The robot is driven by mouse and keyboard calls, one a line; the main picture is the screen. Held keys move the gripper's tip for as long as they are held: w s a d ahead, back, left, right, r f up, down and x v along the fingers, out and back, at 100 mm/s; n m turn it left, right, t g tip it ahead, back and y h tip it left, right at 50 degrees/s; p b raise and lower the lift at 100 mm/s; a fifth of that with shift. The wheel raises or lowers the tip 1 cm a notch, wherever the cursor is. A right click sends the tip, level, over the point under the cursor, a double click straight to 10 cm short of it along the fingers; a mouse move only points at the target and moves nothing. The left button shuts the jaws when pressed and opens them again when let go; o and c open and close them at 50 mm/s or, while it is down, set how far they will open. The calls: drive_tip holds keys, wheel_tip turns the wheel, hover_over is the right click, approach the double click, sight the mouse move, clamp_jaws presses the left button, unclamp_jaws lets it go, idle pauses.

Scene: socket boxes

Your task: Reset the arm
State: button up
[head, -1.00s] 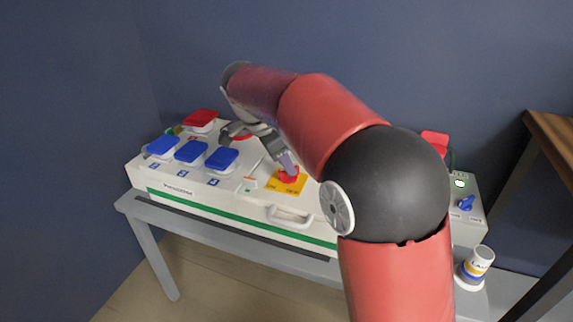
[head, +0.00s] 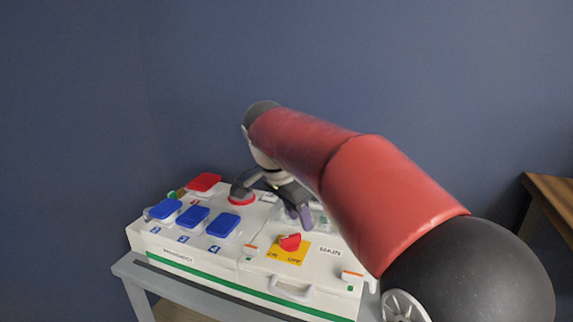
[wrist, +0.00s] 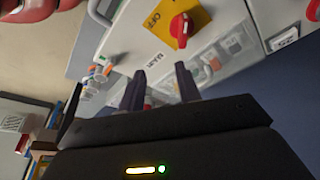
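My arm reaches from the lower right over a white socket box (head: 190,262). My gripper (wrist: 158,90) is open and empty in the wrist view, its two dark fingers apart. In the head view the fingers (head: 303,213) hang above the box, behind the red rotary switch (head: 290,241) on its yellow ON/OFF plate (head: 287,255). The switch also shows in the wrist view (wrist: 181,28), clear of the fingers. A MAIN label (head: 330,251) is to its right. Clear covers (wrist: 215,55) lie beyond the fingertips. The arm hides the box's right part.
Several blue socket lids (head: 193,216) and a red lid (head: 204,182) are on the left. A dark grey part sits at a red ring (head: 241,199) near the gripper. A grey bench (head: 140,275) carries the box. A wooden-topped table (head: 551,190) stands at right.

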drive_tip(key=s+d+f+n+t+y, duration=0.2)
drive_tip(key=s+d+n, duration=0.4)
drive_tip(key=s+d, duration=0.6)
drive_tip(key=s+d+f+n+t+y, duration=0.1)
drive_tip(key=s+f+n, duration=0.4)
drive_tip(key=s, duration=0.5)
drive_tip(key=shift+s+d+f+t, duration=0.3)
drive_tip(key=shift+d+f, duration=0.3)
drive_tip(key=shift+f, duration=0.2)
